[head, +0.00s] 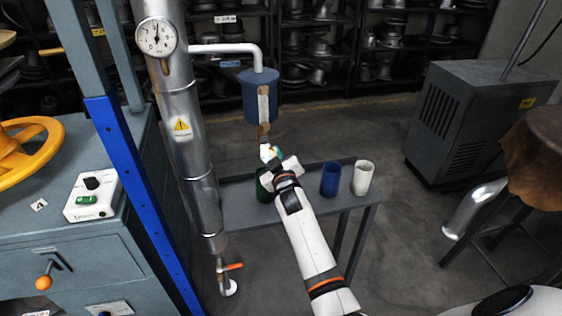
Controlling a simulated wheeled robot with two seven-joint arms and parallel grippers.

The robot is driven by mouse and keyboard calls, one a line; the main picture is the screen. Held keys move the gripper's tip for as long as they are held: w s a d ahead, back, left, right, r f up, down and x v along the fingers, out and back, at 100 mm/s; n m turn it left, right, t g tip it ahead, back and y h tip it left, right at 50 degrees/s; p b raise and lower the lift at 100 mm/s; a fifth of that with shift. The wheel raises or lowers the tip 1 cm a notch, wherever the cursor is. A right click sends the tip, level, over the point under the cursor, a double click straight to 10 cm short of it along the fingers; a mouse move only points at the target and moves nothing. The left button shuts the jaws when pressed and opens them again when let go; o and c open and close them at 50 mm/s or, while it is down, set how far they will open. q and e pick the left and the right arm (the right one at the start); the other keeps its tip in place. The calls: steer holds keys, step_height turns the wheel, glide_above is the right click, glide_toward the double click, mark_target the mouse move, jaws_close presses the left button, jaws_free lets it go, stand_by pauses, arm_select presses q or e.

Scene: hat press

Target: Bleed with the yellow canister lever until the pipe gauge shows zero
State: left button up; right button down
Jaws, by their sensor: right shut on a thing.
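The pipe gauge (157,37) is a round white dial on the tall metal pipe (183,110). Its dark needle points roughly straight up; the numbers are too small to read. A blue canister (248,97) hangs from a white side pipe, with a pale and brown strip down its front and a brown piece below it. My right gripper (267,152) is just under this piece, shut on what seems to be the canister lever. The fingers hide most of the lever; only a small yellowish and teal bit shows there. My left gripper is out of view.
A grey bench (240,205) below carries a green cup (264,187), a blue cup (330,179) and a white cup (362,177). An orange lever (233,266) sits low on the pipe. A blue post (140,190) and cabinet with a yellow wheel (50,150) stand left.

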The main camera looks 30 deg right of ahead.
steer(key=shift+a+f+m, duration=0.2)
steer(key=shift+a+m, duration=0.25)
steer(key=shift+m, duration=0.45)
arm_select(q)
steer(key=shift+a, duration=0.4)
arm_select(e)
steer(key=shift+w+a+f+m, duration=0.15)
steer(key=shift+a+m, duration=0.3)
steer(key=shift+m, duration=0.65)
steer(key=shift+w+a+f+m, duration=0.15)
steer(key=shift+a+m, duration=0.3)
steer(key=shift+m, duration=0.65)
steer(key=shift+r, duration=0.1)
steer(key=c, duration=1.4)
jaws_free()
steer(key=shift+o, duration=0.2)
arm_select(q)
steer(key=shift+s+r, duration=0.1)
arm_select(e)
steer(key=shift+s, duration=0.1)
